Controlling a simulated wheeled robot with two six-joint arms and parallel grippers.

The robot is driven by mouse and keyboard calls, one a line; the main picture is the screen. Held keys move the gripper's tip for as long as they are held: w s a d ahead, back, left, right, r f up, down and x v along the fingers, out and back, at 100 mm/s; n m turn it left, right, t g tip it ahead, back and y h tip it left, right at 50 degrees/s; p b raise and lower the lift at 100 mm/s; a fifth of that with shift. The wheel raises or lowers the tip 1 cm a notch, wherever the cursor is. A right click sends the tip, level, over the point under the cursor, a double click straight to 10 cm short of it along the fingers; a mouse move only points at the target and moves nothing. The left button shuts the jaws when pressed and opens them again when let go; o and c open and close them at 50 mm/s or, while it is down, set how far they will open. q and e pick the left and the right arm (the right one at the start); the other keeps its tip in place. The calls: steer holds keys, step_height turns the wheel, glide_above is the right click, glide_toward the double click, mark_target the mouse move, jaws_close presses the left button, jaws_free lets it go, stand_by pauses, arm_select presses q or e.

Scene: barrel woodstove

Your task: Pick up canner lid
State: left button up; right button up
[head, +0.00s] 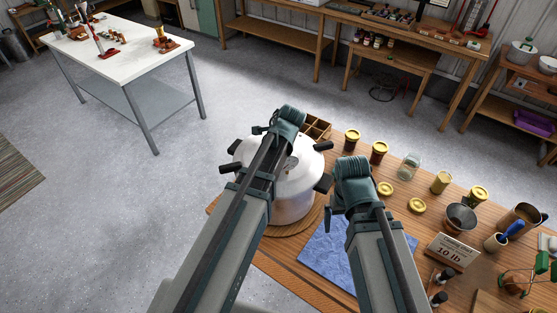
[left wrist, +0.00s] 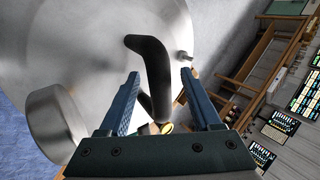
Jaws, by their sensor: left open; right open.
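The white canner (head: 290,208) stands on a round wooden board at the left end of the wooden table. Its pale lid (head: 308,143) is on top, with black handles around the rim, and my left arm hides much of it. In the left wrist view the lid (left wrist: 85,45) fills the left side, with a bent black handle (left wrist: 150,60) and a silver round fitting (left wrist: 55,125). My left gripper (left wrist: 161,78) is open, with the handle showing between its fingers; contact cannot be told. My right gripper (head: 332,218) is open and empty beside the canner, above the blue cloth.
A blue cloth (head: 325,255) lies in front of the canner. Jars, yellow lids (head: 417,205), a dark bowl (head: 460,218) and a "10 lb" sign (head: 453,250) crowd the table's right side. A divided wooden box (head: 317,127) stands behind the canner.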

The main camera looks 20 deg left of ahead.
arm_select(q)
steer(key=shift+r, duration=0.1)
steer(key=shift+c, duration=0.2)
jaws_close()
stand_by(1.0)
